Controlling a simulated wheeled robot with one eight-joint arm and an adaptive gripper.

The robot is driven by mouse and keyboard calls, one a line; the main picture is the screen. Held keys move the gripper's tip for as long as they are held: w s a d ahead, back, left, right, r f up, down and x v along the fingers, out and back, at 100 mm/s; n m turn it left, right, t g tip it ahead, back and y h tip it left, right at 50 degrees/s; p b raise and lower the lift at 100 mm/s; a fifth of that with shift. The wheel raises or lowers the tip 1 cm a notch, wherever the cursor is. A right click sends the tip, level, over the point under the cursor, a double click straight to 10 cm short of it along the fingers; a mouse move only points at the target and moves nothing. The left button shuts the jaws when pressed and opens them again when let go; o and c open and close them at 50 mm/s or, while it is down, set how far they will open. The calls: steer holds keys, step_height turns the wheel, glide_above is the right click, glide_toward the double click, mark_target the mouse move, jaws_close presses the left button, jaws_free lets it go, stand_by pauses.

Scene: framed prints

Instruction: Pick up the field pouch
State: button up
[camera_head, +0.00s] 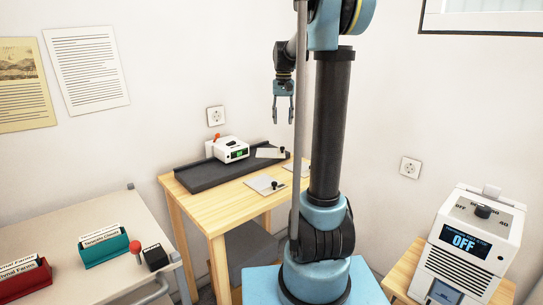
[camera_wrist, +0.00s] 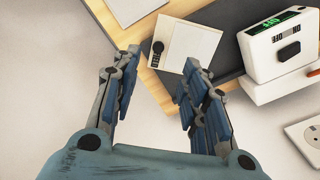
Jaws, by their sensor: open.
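I cannot make out a field pouch in either view. My gripper (camera_head: 283,119) hangs pointing down in front of the wall, above and behind the wooden table (camera_head: 225,205) in the head view. It is open and empty, with its two fingers apart. In the wrist view my gripper (camera_wrist: 162,58) shows open over the table's edge, with a white plate with a black knob (camera_wrist: 190,45) beyond the fingertips. Nothing is between the fingers.
A dark tray (camera_head: 205,178) on the wooden table holds a white device with a green display (camera_head: 233,150). A teal card box (camera_head: 104,250), a red card box (camera_head: 22,280) and a black block (camera_head: 156,258) stand on the left table. A white machine reading OFF (camera_head: 470,245) stands right.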

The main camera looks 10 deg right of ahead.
glide_above(282, 149)
step_height(282, 149, down, 8)
steer(key=f, duration=0.2)
steer(key=w+f, duration=0.1)
steer(key=f, duration=0.1)
steer(key=shift+w+d+f, duration=0.1)
steer(key=shift+d+f, duration=0.05)
steer(key=shift+f, duration=0.5)
jaws_close()
